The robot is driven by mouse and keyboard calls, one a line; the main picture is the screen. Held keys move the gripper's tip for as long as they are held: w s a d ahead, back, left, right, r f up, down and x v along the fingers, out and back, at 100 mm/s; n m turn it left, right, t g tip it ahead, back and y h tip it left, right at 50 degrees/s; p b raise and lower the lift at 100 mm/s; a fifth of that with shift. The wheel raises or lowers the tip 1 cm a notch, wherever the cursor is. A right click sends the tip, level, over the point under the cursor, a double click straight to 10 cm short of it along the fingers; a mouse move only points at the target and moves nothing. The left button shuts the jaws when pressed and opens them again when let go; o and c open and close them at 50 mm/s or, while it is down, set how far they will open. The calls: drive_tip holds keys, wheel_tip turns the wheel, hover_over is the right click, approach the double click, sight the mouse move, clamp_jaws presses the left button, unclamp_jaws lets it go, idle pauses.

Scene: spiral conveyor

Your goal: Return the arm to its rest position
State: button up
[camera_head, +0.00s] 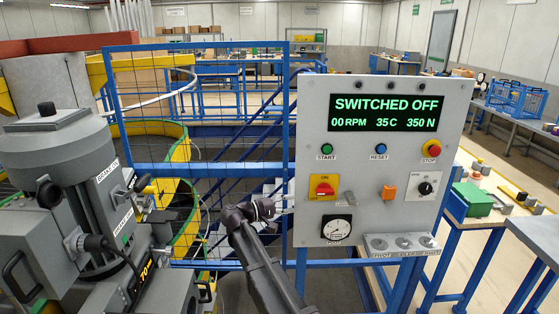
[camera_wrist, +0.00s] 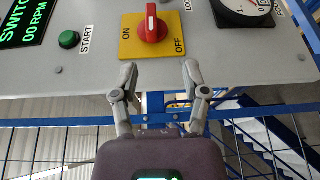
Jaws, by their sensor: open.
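My gripper (camera_wrist: 158,75) is open and empty in the wrist view, its two fingers apart just below the red rotary switch (camera_wrist: 151,25) on its yellow ON/OFF plate. The switch's handle points across the plate between the ON and OFF labels. In the head view my gripper (camera_head: 284,204) is at the left edge of the grey control panel (camera_head: 300,140), left of and below the red switch (camera_head: 324,188). My dark arm reaches up to it from the bottom. I cannot tell whether the fingers touch the panel.
The display (camera_head: 387,113) reads SWITCHED OFF, 00 RPM. The panel also has a green START button (camera_head: 326,149) and a gauge (camera_head: 337,228). A blue mesh fence (camera_head: 200,165) stands behind. Grey machinery (camera_head: 70,190) fills the left side. A workbench (camera_head: 480,205) stands right.

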drive_tip(key=s+d+f+m+g+y+p, duration=0.25)
drive_tip(key=s+d+f+g+y, duration=0.35)
drive_tip(key=s+d+f+y, duration=0.75)
drive_tip(key=s+f+m+y, duration=0.1)
drive_tip(key=s+m+y, duration=0.1)
drive_tip(key=s, duration=0.8)
drive_tip(key=shift+s+a+f+g+y, duration=0.3)
drive_tip(key=shift+s+a+f+y, duration=0.05)
drive_tip(key=shift+s+y, duration=0.1)
